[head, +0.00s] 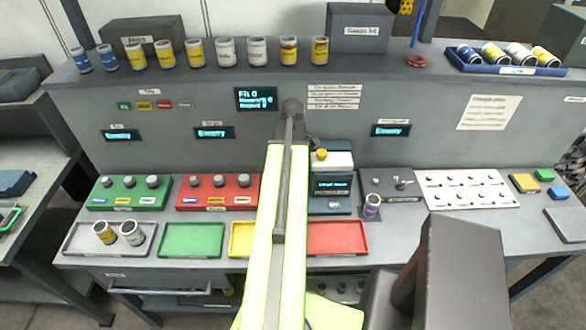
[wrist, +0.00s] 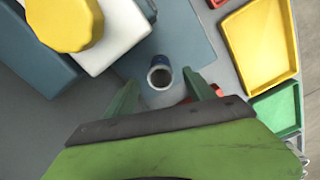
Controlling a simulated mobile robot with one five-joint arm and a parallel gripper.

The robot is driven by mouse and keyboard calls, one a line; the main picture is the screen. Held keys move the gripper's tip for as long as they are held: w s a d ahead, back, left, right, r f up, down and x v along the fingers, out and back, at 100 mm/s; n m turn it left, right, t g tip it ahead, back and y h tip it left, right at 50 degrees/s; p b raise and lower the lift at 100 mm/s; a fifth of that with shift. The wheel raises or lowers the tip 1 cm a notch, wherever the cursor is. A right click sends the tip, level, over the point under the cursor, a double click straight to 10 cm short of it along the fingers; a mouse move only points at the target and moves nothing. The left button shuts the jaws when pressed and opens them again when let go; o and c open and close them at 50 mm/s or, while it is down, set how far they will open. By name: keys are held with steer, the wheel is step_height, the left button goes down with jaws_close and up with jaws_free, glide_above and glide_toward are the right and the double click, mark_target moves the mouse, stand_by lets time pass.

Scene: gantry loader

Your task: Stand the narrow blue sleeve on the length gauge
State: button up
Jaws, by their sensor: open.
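A sleeve (wrist: 159,75) with a pale rim, dark bore and blue side shows in the wrist view. It lies between the fingertips of my gripper (wrist: 160,82), which is open, with a gap on both sides. The sleeve appears over the edge of a blue-grey base plate (wrist: 187,38); I cannot tell whether it rests there. The plate adjoins the unit with the white block and yellow knob, apparently the length gauge (head: 332,186), which has a lit display. In the head view my arm hides this sleeve and the fingertips.
A sleeve with a purple band (head: 372,207) stands right of the gauge, by a dark lever fixture (head: 400,185). Yellow (wrist: 257,45) and green (wrist: 278,112) trays lie nearby. Two sleeves stand in the grey tray (head: 77,241). Several sleeves line the shelf; others lie in the blue tray (head: 507,69).

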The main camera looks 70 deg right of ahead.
step_height(320, 180, up, 11)
steer(key=p, duration=0.9)
steer(key=shift+w+f, duration=0.1)
